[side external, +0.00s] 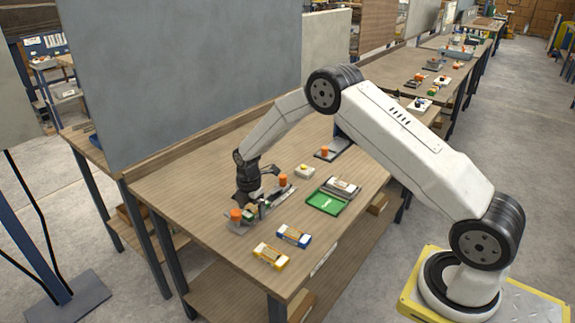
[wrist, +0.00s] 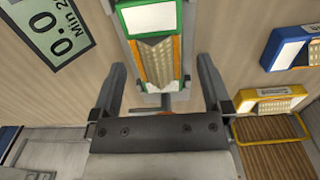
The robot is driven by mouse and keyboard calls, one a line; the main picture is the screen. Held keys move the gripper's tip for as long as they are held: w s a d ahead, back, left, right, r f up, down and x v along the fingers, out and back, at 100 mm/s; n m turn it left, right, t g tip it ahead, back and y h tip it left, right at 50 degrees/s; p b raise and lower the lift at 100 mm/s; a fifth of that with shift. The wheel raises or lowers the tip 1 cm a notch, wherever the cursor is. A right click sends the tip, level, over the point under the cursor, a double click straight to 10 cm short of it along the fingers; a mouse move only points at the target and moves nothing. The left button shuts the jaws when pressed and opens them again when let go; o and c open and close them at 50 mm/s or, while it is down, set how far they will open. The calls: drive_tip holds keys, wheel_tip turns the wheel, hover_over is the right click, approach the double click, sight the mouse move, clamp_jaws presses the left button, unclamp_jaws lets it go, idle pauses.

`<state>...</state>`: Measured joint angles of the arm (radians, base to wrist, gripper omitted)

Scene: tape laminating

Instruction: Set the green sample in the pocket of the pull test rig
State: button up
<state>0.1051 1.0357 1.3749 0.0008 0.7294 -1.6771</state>
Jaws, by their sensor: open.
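The green sample (wrist: 150,18) has a white label and a ribbed tan face in the wrist view. It lies along the grey pull test rig (wrist: 188,30), between the fingers of my gripper (wrist: 162,72). My gripper is open, with a finger on each side and gaps showing. Orange edging shows along the sample's lower right side. In the side view my gripper (side external: 250,200) is down at the rig (side external: 268,206), which has an orange knob near each end. My gripper hides much of the sample there; I cannot tell whether it is fully seated in the pocket.
A blue sample (side external: 293,236) and a yellow sample (side external: 270,256) lie in front of the rig. A grey fixture with an orange knob (side external: 325,152) stands farther back. A grey panel (side external: 190,75) rises behind the table.

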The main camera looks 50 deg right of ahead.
drive_tip(key=shift+r, duration=3.9)
drive_tip(key=shift+s+a+r+m, duration=0.1)
drive_tip(key=shift+s+r+m, duration=0.15)
drive_tip(key=shift+m, duration=0.05)
drive_tip(key=s+a+r+m+t, duration=0.1)
drive_tip(key=s+r+m, duration=0.1)
drive_tip(key=s+m, duration=0.3)
drive_tip(key=s+a+r+m, duration=0.2)
drive_tip(key=s+m, duration=0.4)
drive_tip(key=s, duration=0.5)
drive_tip(key=s+a+r+m+t, duration=0.1)
drive_tip(key=s+a+r+m, duration=0.1)
drive_tip(key=s+m, duration=0.4)
drive_tip(key=s, duration=0.3)
drive_tip(key=shift+a+r+t, duration=0.2)
drive_tip(key=shift+r+t, duration=0.1)
drive_tip(key=shift+w, duration=0.1)
